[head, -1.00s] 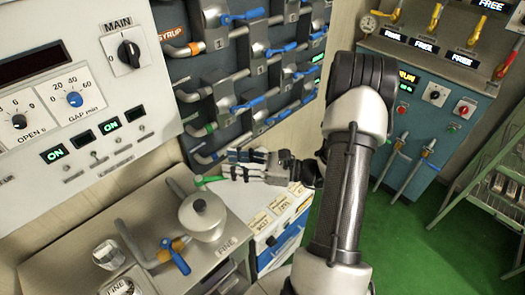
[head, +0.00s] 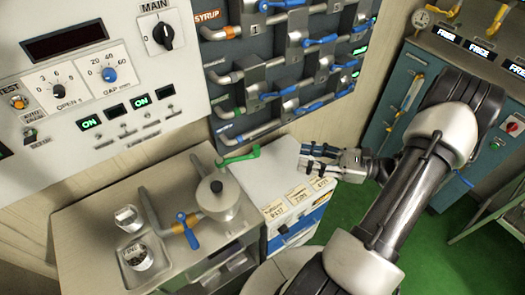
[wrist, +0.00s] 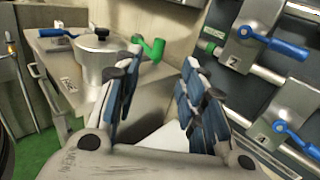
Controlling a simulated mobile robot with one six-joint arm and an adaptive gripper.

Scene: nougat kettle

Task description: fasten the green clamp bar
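The green clamp bar (head: 238,157) is a bent green handle at the back right of the grey lidded kettle (head: 218,201). Its free end points right, towards my gripper. It also shows in the wrist view (wrist: 153,48), just right of the kettle (wrist: 100,64). My gripper (head: 306,160) is to the right of the bar, with a clear gap between them. In the wrist view my gripper (wrist: 160,75) is open, its blue-padded fingers apart and nothing between them. Whether the bar is clamped onto anything cannot be told.
A wall rack (head: 300,70) of pipes and blue-handled valves stands behind. A white-topped cabinet (head: 285,190) with labels lies below my gripper. Green floor is at right.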

